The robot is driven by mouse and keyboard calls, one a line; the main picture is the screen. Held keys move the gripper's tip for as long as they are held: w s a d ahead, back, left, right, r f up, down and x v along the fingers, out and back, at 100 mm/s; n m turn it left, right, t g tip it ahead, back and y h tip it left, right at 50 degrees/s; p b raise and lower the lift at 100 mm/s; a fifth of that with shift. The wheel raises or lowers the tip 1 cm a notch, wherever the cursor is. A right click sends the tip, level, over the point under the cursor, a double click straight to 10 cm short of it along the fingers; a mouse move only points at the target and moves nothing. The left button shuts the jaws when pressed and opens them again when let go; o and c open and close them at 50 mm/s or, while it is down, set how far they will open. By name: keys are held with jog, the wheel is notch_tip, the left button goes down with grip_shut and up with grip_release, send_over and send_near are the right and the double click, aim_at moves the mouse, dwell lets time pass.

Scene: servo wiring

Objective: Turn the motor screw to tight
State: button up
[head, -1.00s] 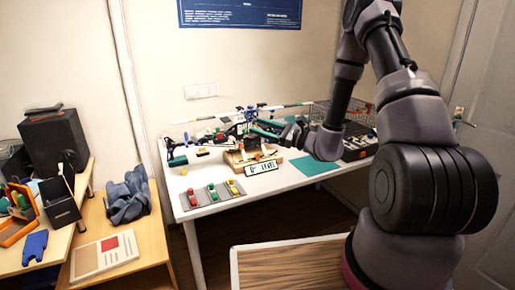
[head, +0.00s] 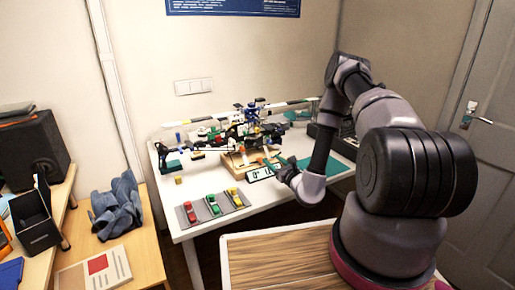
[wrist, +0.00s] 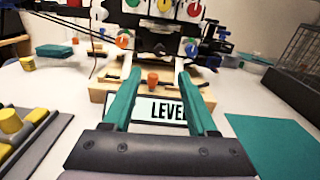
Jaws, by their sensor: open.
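A model helicopter (head: 240,125) stands on a wooden stand (head: 228,162) on the white table. A small orange knob (wrist: 153,79) stands upright at the front of the wooden base (wrist: 100,95). I cannot tell which of these is the motor screw. My gripper (wrist: 158,75) is open, with its teal fingers apart and nothing seen held between them. The orange knob appears between the fingertips; its distance is unclear. A "LEVEL" card (wrist: 165,110) shows between the fingers.
A grey tray (head: 233,208) with red, green and yellow pieces lies at the table's front left. A teal mat (wrist: 268,148) lies to the right of my gripper, with a wire basket (wrist: 297,80) behind it. A wooden-topped surface (head: 275,262) is in front.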

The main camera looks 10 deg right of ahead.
aim_at(259, 147)
jog(key=x, duration=1)
jog(key=shift+w, duration=0.1)
grip_shut()
